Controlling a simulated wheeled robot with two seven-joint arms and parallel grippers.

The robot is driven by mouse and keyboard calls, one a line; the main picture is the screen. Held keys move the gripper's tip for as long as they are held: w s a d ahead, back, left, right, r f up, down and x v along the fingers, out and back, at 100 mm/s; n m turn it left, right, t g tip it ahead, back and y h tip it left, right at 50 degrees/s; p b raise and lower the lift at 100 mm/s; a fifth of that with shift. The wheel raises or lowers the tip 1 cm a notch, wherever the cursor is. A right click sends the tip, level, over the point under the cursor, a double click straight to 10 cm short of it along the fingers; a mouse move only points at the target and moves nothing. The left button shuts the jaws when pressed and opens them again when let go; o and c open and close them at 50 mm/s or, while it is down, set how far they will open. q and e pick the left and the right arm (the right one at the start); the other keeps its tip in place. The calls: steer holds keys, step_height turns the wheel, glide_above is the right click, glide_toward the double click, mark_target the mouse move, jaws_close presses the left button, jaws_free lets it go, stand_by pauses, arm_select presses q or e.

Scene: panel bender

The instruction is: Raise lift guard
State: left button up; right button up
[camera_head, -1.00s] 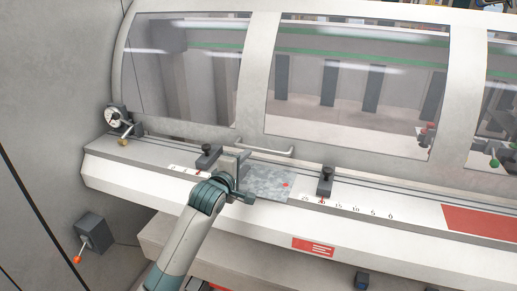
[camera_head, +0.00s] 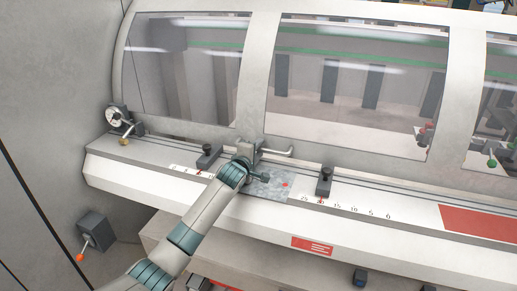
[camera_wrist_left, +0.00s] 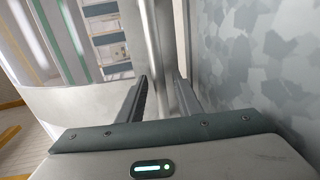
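The lift guard (camera_head: 258,75) is a large pale curved cover with clear windows. It is down, its lower edge close behind the machine's front bed. Its bar handle (camera_head: 280,153) is on the lower edge, and its left part is hidden by my left gripper (camera_head: 250,150). In the left wrist view the fingers of this gripper (camera_wrist_left: 163,92) are apart, with a pale grey bar-like strip running between and beyond their tips. I cannot tell whether they touch it. My right gripper is not in view.
A grey speckled metal sheet (camera_head: 274,188) lies on the bed under my left gripper. Black clamp stops (camera_head: 325,182) and (camera_head: 208,156) stand on either side. A dial gauge (camera_head: 114,116) is at the far left. A red panel (camera_head: 480,221) is at the right.

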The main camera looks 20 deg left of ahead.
arm_select(q)
steer(key=shift+w+f, duration=0.1)
steer(key=shift+w, duration=0.2)
jaws_close()
